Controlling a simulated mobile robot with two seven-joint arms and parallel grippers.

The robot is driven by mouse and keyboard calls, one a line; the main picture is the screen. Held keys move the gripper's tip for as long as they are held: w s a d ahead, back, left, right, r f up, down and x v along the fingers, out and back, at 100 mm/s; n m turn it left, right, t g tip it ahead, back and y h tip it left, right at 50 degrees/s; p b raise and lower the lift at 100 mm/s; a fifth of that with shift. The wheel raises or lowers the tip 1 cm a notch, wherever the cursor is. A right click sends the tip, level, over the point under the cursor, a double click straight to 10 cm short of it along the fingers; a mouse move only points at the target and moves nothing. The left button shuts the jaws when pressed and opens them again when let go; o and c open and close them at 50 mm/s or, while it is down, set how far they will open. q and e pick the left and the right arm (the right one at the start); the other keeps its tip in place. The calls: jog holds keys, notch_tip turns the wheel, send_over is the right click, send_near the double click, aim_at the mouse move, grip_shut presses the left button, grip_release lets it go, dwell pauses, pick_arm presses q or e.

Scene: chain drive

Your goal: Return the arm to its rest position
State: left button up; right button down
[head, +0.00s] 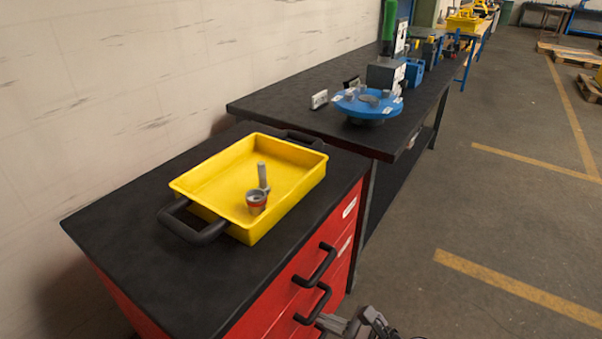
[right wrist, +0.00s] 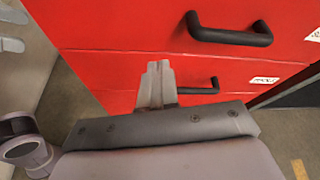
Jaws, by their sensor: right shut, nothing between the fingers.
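My right gripper (head: 330,322) shows at the bottom edge of the head view, low in front of the red drawer cabinet (head: 262,318). In the right wrist view its fingers (right wrist: 157,82) are together, empty, and point at the cabinet's red front. They overlap the lower black drawer handle (right wrist: 199,87) in that view; I cannot tell if they touch it. Most of the right arm is out of the head view. My left gripper is in neither view.
Behind is a dark workbench (head: 290,97) with a blue round fixture (head: 358,110). Open floor (head: 450,220) lies to the right.

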jog(key=s+d+f+n+t+h+p, duration=0.2)
jog(key=s+d+n+h, duration=0.6)
jog(key=s+d+n, duration=0.6)
jog(key=shift+s+d+n+h, duration=0.15)
jog(key=shift+s+n+h, duration=0.2)
jog(key=shift+n, duration=4.95)
